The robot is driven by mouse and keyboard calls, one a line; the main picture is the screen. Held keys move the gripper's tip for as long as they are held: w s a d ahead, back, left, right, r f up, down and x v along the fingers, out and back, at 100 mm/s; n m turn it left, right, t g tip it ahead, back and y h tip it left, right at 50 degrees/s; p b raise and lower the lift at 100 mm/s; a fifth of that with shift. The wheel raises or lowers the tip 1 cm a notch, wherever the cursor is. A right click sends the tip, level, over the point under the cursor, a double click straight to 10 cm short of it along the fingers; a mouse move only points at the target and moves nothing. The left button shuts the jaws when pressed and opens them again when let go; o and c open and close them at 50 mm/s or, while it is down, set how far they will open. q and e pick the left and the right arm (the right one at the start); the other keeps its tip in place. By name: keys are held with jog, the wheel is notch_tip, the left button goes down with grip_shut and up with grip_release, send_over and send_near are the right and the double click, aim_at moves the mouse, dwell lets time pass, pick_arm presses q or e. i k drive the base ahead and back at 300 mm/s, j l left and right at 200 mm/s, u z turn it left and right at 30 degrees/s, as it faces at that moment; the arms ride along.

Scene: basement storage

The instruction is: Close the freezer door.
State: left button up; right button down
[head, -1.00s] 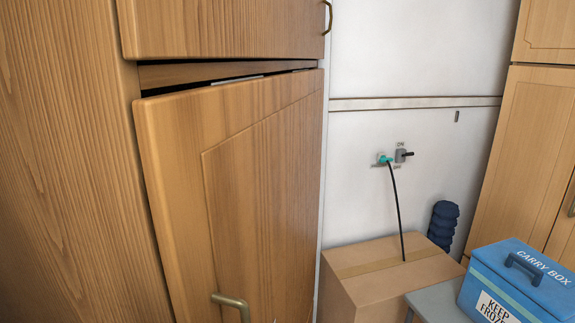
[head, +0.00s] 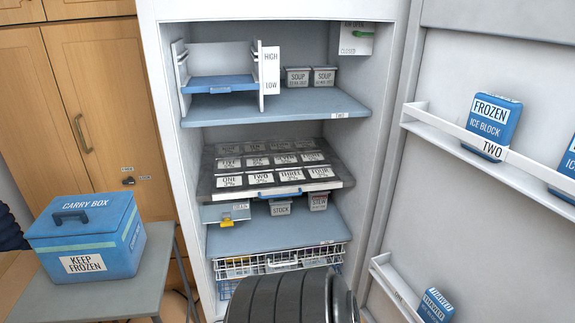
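The freezer (head: 399,60) stands open in the middle of the head view, its shelves exposed. Its white door (head: 480,65) is swung out wide to the right, with the inner side facing me. The door's outer edge and handle are out of view. The upper door rack (head: 455,131) holds blue ice blocks, one marked FROZEN ICE BLOCK TWO (head: 490,125). The lower door rack (head: 395,290) holds another blue pack (head: 434,306). Neither of my grippers can be made out.
A blue carry box (head: 88,237) sits on a grey table (head: 150,262) at left. Inside the freezer are a labelled tray (head: 343,182), soup tubs (head: 298,77) and a wire basket (head: 290,262). A dark ribbed cylinder (head: 280,300) shows at the bottom. Wooden cupboards (head: 105,75) stand behind.

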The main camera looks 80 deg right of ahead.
aim_at(491, 238)
jog(key=k+z, duration=0.25)
jog(key=k, duration=0.25)
jog(key=k+l+z, duration=0.25)
jog(key=k, duration=0.25)
jog(key=k+l+z, duration=0.25)
jog(key=k, duration=0.25)
jog(key=k+l+z, duration=0.25)
jog(key=k, duration=0.25)
jog(key=k+l+z, duration=0.2)
jog(key=l, duration=0.65)
jog(key=l+z, duration=0.25)
jog(key=l, duration=0.55)
